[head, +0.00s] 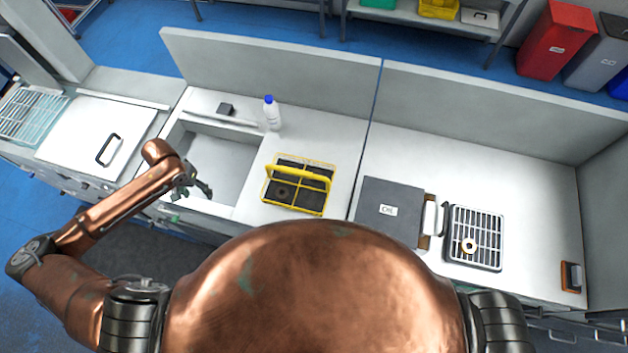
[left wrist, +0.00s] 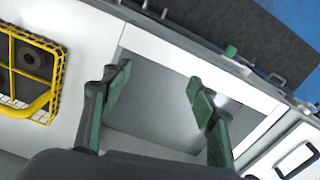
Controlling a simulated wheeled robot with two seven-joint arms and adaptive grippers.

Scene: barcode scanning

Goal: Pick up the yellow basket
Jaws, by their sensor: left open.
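The yellow basket (head: 298,184) stands on the white counter in the middle of the head view, just right of the sink. It has a yellow wire rim, a raised yellow handle and dark compartments. Part of it also shows at the left edge of the left wrist view (left wrist: 60,62), with its handle. My left gripper (head: 201,188) is open and empty over the front of the sink, left of the basket and apart from it. Its two green-padded fingers are spread in the left wrist view (left wrist: 160,88). My right gripper is not in view.
The sink (head: 222,150) lies left of the basket. A white bottle with a blue cap (head: 271,113) stands behind it. A grey case (head: 388,208) and a black rack (head: 476,238) with a ring lie to the right. A low wall (head: 270,75) runs behind the counter.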

